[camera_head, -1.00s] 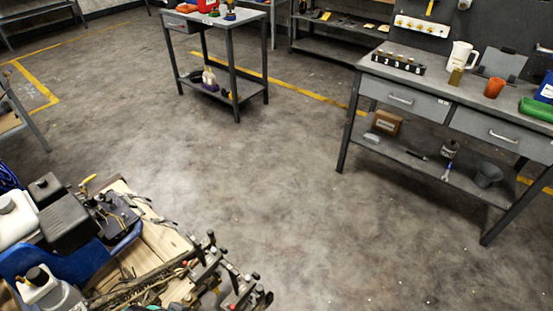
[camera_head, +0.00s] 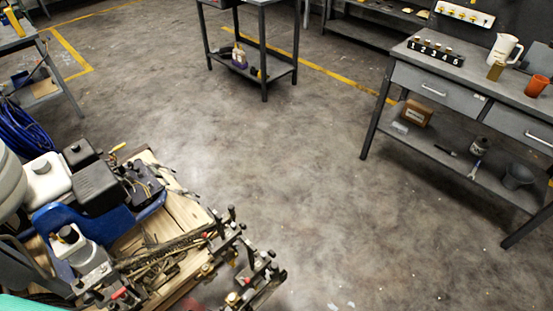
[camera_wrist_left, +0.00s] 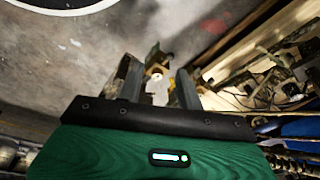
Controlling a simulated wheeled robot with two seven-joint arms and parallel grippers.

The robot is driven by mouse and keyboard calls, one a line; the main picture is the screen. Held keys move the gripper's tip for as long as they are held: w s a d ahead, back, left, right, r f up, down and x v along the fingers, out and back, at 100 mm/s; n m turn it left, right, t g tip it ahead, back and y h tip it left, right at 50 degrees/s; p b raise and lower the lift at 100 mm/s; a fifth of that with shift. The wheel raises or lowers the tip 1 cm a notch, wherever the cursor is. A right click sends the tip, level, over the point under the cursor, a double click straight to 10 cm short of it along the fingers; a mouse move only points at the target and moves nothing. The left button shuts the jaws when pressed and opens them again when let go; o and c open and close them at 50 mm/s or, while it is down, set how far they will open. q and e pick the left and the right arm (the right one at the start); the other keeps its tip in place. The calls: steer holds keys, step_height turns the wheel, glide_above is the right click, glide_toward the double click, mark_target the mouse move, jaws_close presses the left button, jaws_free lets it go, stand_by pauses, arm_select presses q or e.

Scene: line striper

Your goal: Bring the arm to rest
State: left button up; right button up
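The line striper (camera_head: 178,212) fills the lower left of the head view, with a wooden deck, a blue body, a black engine box (camera_head: 97,186), white containers and metal clamps along its front edge. In the left wrist view, part of its wooden deck (camera_wrist_left: 222,62) shows at the upper right. My left gripper (camera_wrist_left: 158,82) has its two grey fingers apart. A small pale object shows between them, but I cannot tell if it is touched; it looks to lie beyond them. My left gripper is not clear in the head view. My right gripper is not in view.
A grey workbench with drawers (camera_head: 432,88) stands at the right, holding a white jug (camera_head: 503,48) and an orange cup (camera_head: 536,86). A small grey table (camera_head: 264,72) stands at the back. A blue coiled hose (camera_head: 25,135) is at the left. The floor between is clear.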

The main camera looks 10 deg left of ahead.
arm_select(q)
steer(key=s+a+f, duration=0.1)
steer(key=s+f, duration=0.8)
steer(key=s+a+f+g+p, duration=0.1)
steer(key=s+a+f, duration=0.1)
steer(key=s+f, duration=0.8)
steer(key=shift+s+a, duration=0.25)
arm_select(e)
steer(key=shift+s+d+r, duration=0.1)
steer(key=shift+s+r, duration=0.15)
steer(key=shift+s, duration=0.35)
arm_select(q)
steer(key=shift+f, duration=0.1)
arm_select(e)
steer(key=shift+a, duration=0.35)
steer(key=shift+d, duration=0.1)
